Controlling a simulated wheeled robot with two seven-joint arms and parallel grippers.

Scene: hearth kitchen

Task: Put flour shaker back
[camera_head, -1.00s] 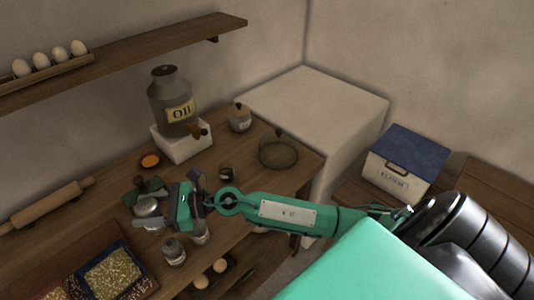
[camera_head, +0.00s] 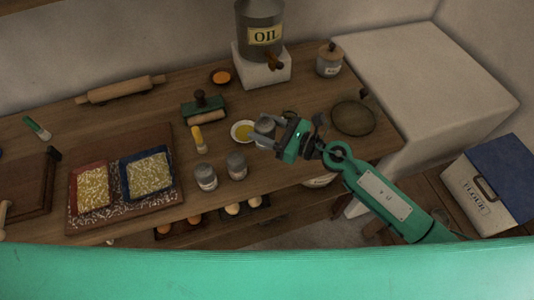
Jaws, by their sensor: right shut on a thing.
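My right gripper (camera_head: 274,132) reaches in from the right over the table. It is shut on a grey metal shaker (camera_head: 265,126), which looks like the flour shaker. Its fingers cover part of the shaker, and I cannot tell how far it is above the tabletop. The shaker is just right of a small white dish of yellow content (camera_head: 243,131). A white box with a blue lid, marked FLOUR (camera_head: 479,195), stands at the right. My left gripper is not in view.
Two labelled jars (camera_head: 205,177) (camera_head: 236,166) stand left of the gripper. Grain trays (camera_head: 90,188) (camera_head: 146,174) lie on a board at left.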

